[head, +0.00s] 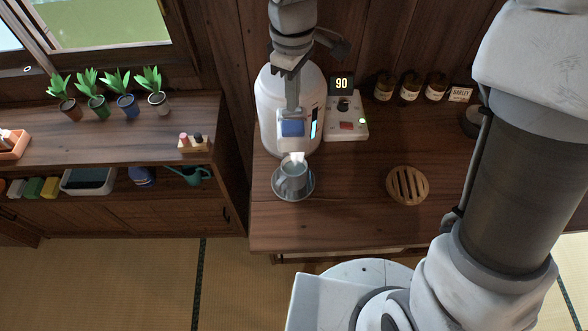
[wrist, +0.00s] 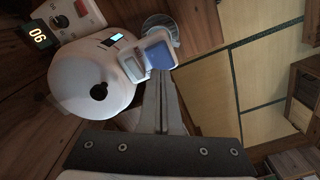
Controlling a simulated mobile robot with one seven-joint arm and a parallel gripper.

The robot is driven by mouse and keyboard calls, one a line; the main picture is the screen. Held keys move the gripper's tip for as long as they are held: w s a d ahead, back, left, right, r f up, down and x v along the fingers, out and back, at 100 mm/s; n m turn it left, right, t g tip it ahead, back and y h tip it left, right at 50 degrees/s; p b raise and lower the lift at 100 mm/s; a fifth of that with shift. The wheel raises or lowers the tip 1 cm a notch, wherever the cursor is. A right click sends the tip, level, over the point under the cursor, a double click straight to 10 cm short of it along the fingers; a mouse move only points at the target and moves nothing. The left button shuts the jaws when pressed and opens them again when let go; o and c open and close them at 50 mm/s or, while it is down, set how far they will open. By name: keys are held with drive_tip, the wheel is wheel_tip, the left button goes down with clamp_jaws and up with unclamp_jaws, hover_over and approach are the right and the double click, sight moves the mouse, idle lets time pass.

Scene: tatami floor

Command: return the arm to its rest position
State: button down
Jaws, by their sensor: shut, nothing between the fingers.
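My gripper (head: 293,104) hangs from above in the head view, in front of a white hot-water dispenser (head: 272,92). Its fingers are shut with nothing between them. The fingertips are at or just over the dispenser's blue pad (head: 292,128); I cannot tell if they touch. In the wrist view, the closed fingers (wrist: 160,74) point at the blue pad (wrist: 159,56) beside the dispenser's round white body (wrist: 85,75). Below the spout, a grey mug (head: 291,180) stands on a round grey saucer (head: 305,191); something white shows at the mug's top.
A control box (head: 345,126) with a display reading 90 (head: 341,83) stands right of the dispenser. Several jars (head: 410,88) line the back wall. A round wooden trivet (head: 407,185) lies at right. The left shelf holds several potted plants (head: 127,103). The counter's front (head: 330,220) is clear.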

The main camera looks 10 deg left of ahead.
drive_tip(key=shift+r+p, duration=0.45)
drive_tip(key=shift+r, duration=0.5)
drive_tip(key=shift+d, duration=0.1)
drive_tip(key=s+d+r+m+t, duration=0.35)
drive_tip(key=d+r+m, duration=0.45)
drive_tip(key=d, duration=0.6)
drive_tip(key=s+d+r+m+t, duration=0.2)
drive_tip(key=s+d+m, duration=0.4)
drive_tip(key=s+d, duration=0.3)
drive_tip(key=shift+s+d+r+m, duration=0.2)
drive_tip(key=shift+s+r+m, duration=0.1)
drive_tip(key=shift+s+r, duration=0.35)
